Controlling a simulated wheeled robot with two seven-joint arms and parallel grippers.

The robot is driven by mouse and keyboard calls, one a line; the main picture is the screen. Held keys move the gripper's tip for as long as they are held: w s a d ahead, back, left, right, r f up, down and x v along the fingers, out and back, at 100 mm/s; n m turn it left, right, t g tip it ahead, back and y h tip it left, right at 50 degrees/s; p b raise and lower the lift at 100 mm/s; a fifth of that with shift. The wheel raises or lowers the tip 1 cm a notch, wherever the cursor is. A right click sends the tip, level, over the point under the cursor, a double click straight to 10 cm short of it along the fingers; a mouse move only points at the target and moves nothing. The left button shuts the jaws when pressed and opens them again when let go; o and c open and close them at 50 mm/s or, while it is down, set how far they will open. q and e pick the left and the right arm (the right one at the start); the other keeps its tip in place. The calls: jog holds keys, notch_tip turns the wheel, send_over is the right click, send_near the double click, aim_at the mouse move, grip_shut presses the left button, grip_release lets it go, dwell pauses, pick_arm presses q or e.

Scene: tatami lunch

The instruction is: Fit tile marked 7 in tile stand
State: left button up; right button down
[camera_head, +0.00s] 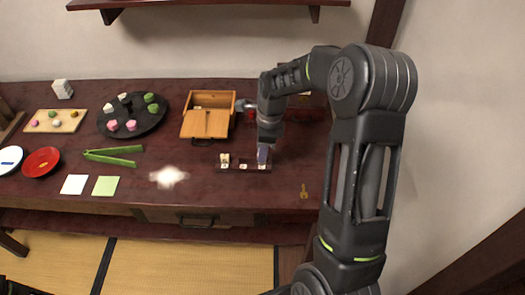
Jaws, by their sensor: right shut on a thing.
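The tile stand (233,170) is a small dark reddish rack on the front middle of the table. A pale tile (225,160) stands at its left end, and another small pale piece shows in the middle. My right gripper (263,156) points down over the stand's right end. It is shut on a small tile that is mostly hidden by the fingers. I cannot read a 7 on any tile or tell whether the held tile touches the stand.
Behind the stand is an open wooden box (206,124). To the left are green tongs (112,155), a black round tray (151,124) of sweets, a red plate (41,162), and a whitish glow (169,177). A small yellowish item (304,192) lies to the right, with bare table around it.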

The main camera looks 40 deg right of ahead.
jog(key=shift+f, duration=0.25)
jog(key=c, duration=1.4)
grip_release()
jog(key=shift+r, duration=0.1)
jog(key=r, duration=0.7)
jog(key=shift+s+d+r, duration=0.3)
jog(key=shift+d, duration=0.05)
jog(key=shift+f, duration=0.1)
